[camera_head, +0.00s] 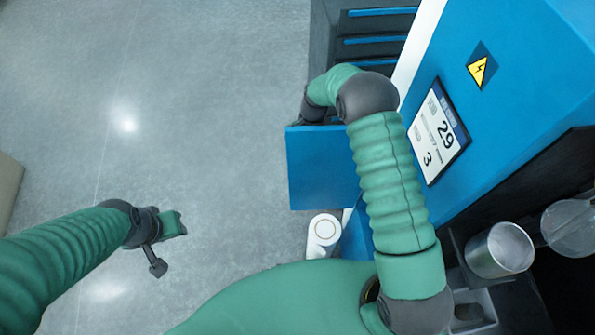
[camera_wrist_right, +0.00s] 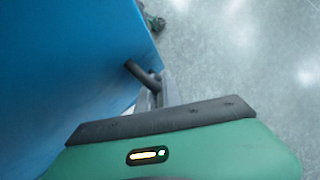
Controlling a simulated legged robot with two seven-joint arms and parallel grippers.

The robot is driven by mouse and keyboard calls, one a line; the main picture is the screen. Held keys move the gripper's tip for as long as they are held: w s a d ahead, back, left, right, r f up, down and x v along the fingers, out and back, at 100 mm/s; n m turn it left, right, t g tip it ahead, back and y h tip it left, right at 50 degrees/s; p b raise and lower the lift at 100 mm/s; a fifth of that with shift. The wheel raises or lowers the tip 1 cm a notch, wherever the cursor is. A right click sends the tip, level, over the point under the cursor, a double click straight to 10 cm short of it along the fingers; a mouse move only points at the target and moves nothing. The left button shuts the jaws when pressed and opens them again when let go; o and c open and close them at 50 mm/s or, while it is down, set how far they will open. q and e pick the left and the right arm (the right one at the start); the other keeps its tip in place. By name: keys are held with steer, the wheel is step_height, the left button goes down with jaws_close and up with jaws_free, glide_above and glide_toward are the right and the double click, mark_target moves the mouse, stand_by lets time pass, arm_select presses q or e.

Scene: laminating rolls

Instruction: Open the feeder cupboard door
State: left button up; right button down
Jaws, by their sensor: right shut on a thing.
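The feeder cupboard door (camera_head: 322,170) is a blue panel that stands out from the blue machine, swung open over the floor. In the right wrist view, the door's blue face (camera_wrist_right: 65,65) fills the left side. A dark door handle (camera_wrist_right: 138,72) sticks out near the door's edge. My right gripper (camera_wrist_right: 157,92) is shut on this handle. In the head view, my right arm reaches over to the door's far side and the fingers are mostly hidden there. My left gripper (camera_head: 160,250) hangs over the floor, away from the door; its jaw opening is unclear.
The blue machine (camera_head: 510,85) with a panel sign (camera_head: 438,132) stands at the right. Dark drawers (camera_head: 375,45) with blue strips are behind the door. A white roll (camera_head: 323,232) stands near the door. A metal cup (camera_head: 500,250) is at lower right.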

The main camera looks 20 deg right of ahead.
steer(key=shift+w+d+m+t+b, duration=0.2)
steer(key=shift+w+d+m, duration=0.3)
steer(key=shift+w, duration=0.3)
steer(key=shift+w+d+m+t+b, duration=0.1)
steer(key=shift+w+d+m+b, duration=0.1)
steer(key=shift+w+d+m, duration=0.45)
steer(key=shift+w+a, duration=0.15)
steer(key=c, duration=1.8)
jaws_free()
steer(key=b+v, duration=0.2)
steer(key=v, duration=1.4)
steer(key=shift+w+d+r, duration=0.2)
steer(key=shift+d+r, duration=0.05)
steer(key=shift+d, duration=0.1)
